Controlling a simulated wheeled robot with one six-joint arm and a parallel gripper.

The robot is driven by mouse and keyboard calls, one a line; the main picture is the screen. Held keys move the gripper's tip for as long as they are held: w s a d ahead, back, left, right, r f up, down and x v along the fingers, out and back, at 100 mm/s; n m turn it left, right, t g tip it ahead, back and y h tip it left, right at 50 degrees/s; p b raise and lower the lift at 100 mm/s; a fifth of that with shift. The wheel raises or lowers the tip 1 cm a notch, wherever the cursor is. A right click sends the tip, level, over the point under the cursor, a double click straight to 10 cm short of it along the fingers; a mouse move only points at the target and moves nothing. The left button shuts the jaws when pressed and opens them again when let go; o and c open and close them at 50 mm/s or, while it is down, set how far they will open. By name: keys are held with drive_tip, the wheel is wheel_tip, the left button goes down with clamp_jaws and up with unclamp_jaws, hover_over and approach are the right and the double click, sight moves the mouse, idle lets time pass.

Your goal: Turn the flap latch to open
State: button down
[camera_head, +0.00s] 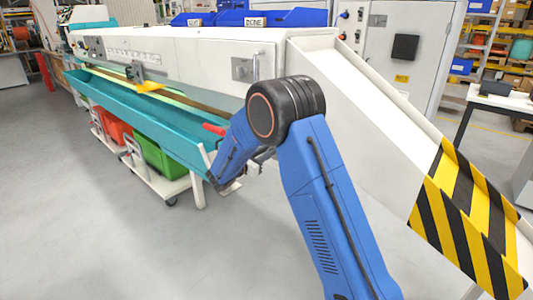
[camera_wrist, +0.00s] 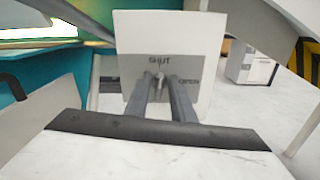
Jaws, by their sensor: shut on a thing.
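A pale plate (camera_wrist: 190,35) faces the camera in the wrist view, with SHUT marked at its upper middle and OPEN at its right. The small flap latch (camera_wrist: 160,79) stands out from the plate just below the word SHUT. My gripper (camera_wrist: 159,85) is in front of the plate, its two dark fingers closed around the latch. The fingers hide much of the latch, so its exact angle is hard to tell. In the head view, my blue arm hides the latch and the plate.
A long white machine (camera_head: 190,55) with a teal trough (camera_head: 140,112) runs to the back left. A green bin (camera_head: 160,158) and a red bin (camera_head: 118,130) stand on a low cart under it. A white chute with a striped end (camera_head: 465,215) slopes down at right. The floor at left is clear.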

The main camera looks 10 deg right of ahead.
drive_tip(key=shift+s+d+f+m, duration=0.1)
drive_tip(key=shift+s+f+m, duration=0.1)
drive_tip(key=shift+m, duration=2.55)
drive_tip(key=shift+s+d+f+m, duration=0.1)
drive_tip(key=shift+f+m, duration=0.1)
drive_tip(key=shift+m, duration=2.5)
drive_tip(key=shift+s+d+f+m, duration=0.1)
drive_tip(key=shift+f+m, duration=0.1)
drive_tip(key=shift+m, duration=2.55)
drive_tip(key=c, duration=1.8)
unclamp_jaws()
drive_tip(key=shift+c, duration=0.2)
